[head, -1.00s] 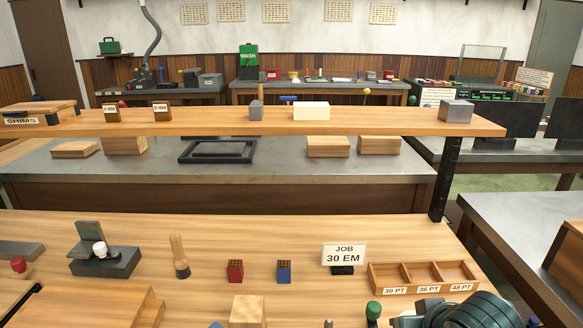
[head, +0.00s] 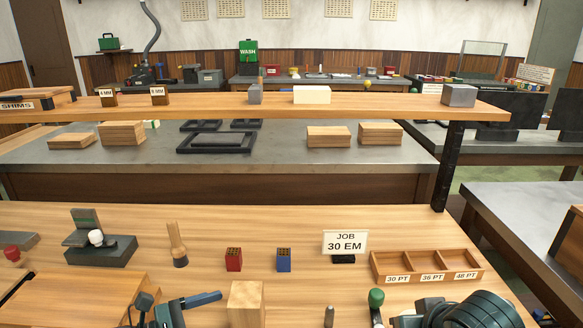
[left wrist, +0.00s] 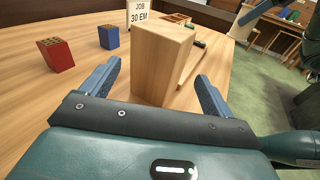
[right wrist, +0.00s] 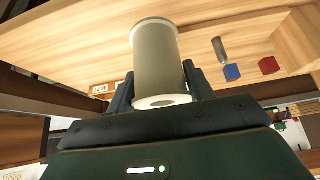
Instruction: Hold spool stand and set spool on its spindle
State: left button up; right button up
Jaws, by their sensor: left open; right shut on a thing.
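A tall wooden block (head: 246,303), which looks like part of the spool stand, is at the front edge of the head view. A grey metal pin (head: 328,316), likely the spindle, stands to its right; it also shows in the right wrist view (right wrist: 219,50). The stand's base is not clear. My left gripper (left wrist: 159,72) is open, with the block (left wrist: 160,62) ahead between its fingers and no visible grip. My right gripper (right wrist: 158,82) is shut on the spool (right wrist: 157,58), a grey cylinder with pale end rims. The head view does not show the spool.
Red (head: 233,260) and blue (head: 284,260) hole blocks, a job sign (head: 345,243) and a compartment tray (head: 425,266) stand behind. A green-knobbed tool (head: 376,300) is right of the pin. A raised shelf (head: 380,105) crosses behind the bench.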

pick_arm(q)
jog(key=shift+b+x, duration=0.35)
jog(key=shift+x, duration=2.9)
jog(key=c, duration=0.3)
jog(key=o, duration=0.3)
jog(key=c, duration=0.7)
